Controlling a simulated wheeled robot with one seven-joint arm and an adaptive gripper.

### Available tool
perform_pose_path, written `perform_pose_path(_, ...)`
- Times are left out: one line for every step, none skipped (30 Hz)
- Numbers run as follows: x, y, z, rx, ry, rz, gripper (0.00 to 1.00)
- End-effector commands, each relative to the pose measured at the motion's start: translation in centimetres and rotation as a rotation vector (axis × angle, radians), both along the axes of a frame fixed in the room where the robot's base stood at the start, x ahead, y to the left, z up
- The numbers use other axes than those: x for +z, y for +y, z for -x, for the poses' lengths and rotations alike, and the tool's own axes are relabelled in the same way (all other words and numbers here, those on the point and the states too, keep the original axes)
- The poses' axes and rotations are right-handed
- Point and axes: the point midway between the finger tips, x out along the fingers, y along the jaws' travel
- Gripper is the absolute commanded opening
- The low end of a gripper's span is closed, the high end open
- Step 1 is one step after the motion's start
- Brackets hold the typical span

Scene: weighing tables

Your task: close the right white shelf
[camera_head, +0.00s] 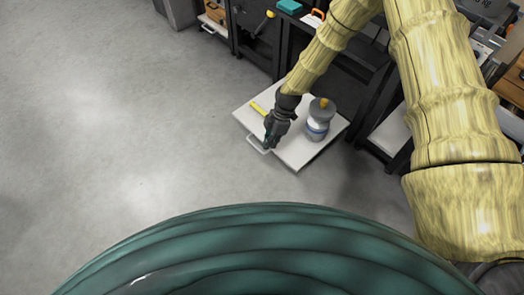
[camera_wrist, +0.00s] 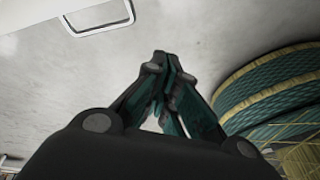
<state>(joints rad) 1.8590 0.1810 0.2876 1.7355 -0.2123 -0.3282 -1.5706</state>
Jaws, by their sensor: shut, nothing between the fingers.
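A white pull-out shelf (camera_head: 297,152) stands out from the dark rack in the head view, with a jar and a yellow item on it. Its handle (camera_head: 258,145) is a loop on the front edge; a handle loop also shows at the top left of the wrist view (camera_wrist: 100,27). My gripper (camera_head: 268,146) is beside the handle in the head view, and seems close to the shelf's front edge. In the wrist view my gripper (camera_wrist: 163,65) has its fingers together with nothing between them, apart from the handle. Whether it touches the shelf I cannot tell.
A grey and white jar (camera_head: 318,120) and a yellow object (camera_head: 258,108) are on the shelf. Another white shelf surface (camera_head: 390,132) shows to the right, partly behind my arm. A dark rack (camera_head: 258,45) stands behind. The grey floor (camera_head: 120,130) at left is clear.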

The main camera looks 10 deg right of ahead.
Motion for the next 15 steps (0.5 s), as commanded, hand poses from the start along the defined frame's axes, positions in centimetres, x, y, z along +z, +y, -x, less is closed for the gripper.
perform_pose_path(-1.6,0.0,-1.5,0.055,-0.015,-0.011,0.0)
perform_pose_path(-1.8,0.0,-2.4,0.091,-0.024,-0.019,0.0)
perform_pose_path(-2.1,0.1,-3.3,0.138,-0.033,-0.029,0.0)
perform_pose_path(-2.2,0.1,-4.0,0.172,-0.04,-0.035,0.0)
perform_pose_path(-2.3,0.1,-4.7,0.206,-0.045,-0.041,0.0)
perform_pose_path(-2.4,0.0,-5.5,0.248,-0.055,-0.049,0.0)
perform_pose_path(-2.5,0.0,-6.1,0.278,-0.061,-0.055,0.0)
perform_pose_path(-2.5,0.0,-6.7,0.306,-0.067,-0.059,0.0)
perform_pose_path(-2.5,0.0,-7.3,0.339,-0.074,-0.065,0.0)
perform_pose_path(-2.5,-0.1,-7.7,0.361,-0.078,-0.07,0.0)
perform_pose_path(-2.4,-0.1,-8.2,0.38,-0.082,-0.073,0.0)
perform_pose_path(-2.4,-0.2,-8.5,0.402,-0.085,-0.077,0.0)
perform_pose_path(-2.3,-0.2,-8.8,0.417,-0.089,-0.081,0.0)
perform_pose_path(-2.3,-0.2,-9.0,0.428,-0.091,-0.082,0.0)
perform_pose_path(-2.2,-0.3,-9.2,0.441,-0.094,-0.085,0.0)
